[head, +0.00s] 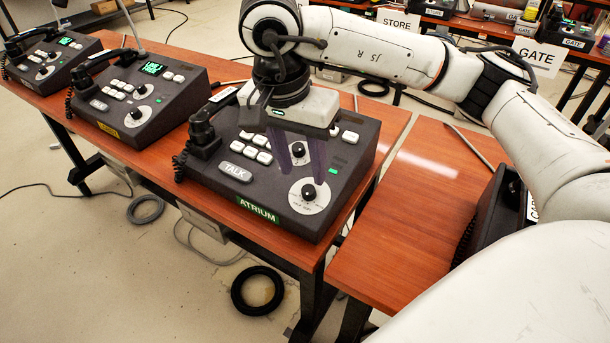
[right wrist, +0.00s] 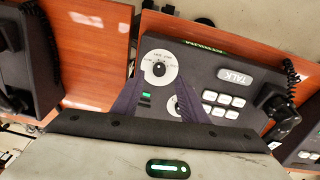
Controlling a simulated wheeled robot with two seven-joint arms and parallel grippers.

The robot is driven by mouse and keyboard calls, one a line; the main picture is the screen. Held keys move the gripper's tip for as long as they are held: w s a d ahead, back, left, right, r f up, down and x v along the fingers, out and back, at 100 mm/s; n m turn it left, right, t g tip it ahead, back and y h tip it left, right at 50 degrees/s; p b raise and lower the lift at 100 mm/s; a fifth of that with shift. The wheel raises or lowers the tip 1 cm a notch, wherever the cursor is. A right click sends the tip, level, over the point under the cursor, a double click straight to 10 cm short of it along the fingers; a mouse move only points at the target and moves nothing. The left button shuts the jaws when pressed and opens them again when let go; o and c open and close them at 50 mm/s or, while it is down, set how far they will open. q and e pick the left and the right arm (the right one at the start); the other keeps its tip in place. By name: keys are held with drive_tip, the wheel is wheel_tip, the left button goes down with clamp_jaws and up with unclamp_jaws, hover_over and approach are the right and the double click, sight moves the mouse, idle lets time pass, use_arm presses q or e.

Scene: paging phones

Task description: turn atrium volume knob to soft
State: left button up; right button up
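The dark ATRIUM phone (head: 232,199) sits on the wooden table, with a green name label (head: 257,210). Near its front right corner is a black knob (head: 309,192) on a round white dial; it also shows in the right wrist view (right wrist: 159,69). A second knob (head: 298,150) lies farther back, partly behind my gripper's fingers. My left gripper is out of view.
A black handset (head: 202,130) rests on the phone's left side, beside a white TALK button (head: 236,173). A phone with a yellow label (head: 109,130) stands to the left. At right, across a gap, another table (head: 410,215) carries a dark phone partly behind my arm.

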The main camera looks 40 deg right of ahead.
drive_tip(key=r, duration=0.2)
drive_tip(key=a+r+p, duration=0.1)
drive_tip(key=r, duration=0.1)
drive_tip(key=shift+s+r, duration=0.1)
drive_tip(key=shift+r, duration=0.25)
